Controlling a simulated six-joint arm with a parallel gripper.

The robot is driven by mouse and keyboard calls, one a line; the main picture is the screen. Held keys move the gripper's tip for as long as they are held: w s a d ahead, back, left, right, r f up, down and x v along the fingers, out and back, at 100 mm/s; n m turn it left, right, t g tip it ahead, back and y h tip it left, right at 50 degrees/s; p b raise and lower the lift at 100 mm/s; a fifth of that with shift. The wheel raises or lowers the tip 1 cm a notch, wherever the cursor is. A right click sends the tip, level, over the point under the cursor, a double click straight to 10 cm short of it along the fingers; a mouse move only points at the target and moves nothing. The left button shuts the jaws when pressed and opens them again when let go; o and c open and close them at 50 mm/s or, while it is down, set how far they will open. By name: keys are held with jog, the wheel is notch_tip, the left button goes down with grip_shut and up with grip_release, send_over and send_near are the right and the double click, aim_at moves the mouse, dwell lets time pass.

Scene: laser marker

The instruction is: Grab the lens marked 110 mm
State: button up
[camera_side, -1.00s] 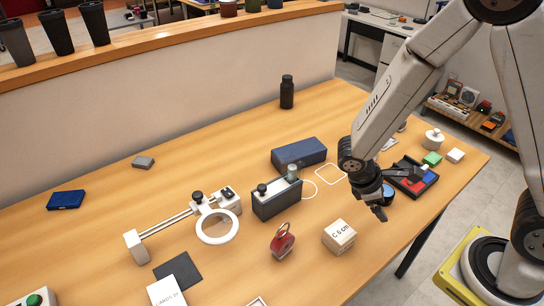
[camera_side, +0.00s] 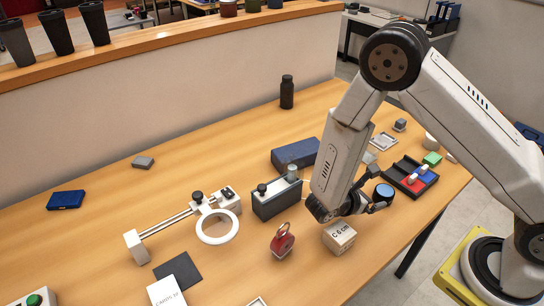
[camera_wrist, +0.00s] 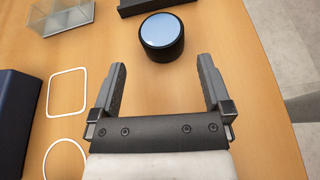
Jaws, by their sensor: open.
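A short black cylinder with a glossy blue top, which looks like a lens (camera_side: 384,191), stands on the table in front of the dark tray. It also shows in the wrist view (camera_wrist: 161,36), just beyond my fingertips and roughly centred between them. No 110 mm marking is readable on it. My gripper (camera_wrist: 162,72) is open and empty, its two fingers spread on either side of bare table. In the side view my gripper (camera_side: 372,204) is low beside the lens, on its near left side, partly hidden by my own arm.
A dark tray (camera_side: 402,182) with red and blue pieces lies behind the lens. A navy box (camera_side: 296,153) and a clear box (camera_wrist: 62,15) stand nearby. White outlines (camera_wrist: 67,92) mark the table.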

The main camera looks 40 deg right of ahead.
aim_at(385, 190)
jog(key=shift+x, duration=1.2)
jog(key=shift+d, duration=0.1)
jog(key=shift+x, duration=2.5)
jog(key=c, duration=1.2)
jog(key=shift+r, duration=0.25)
jog(key=shift+r, duration=4.8)
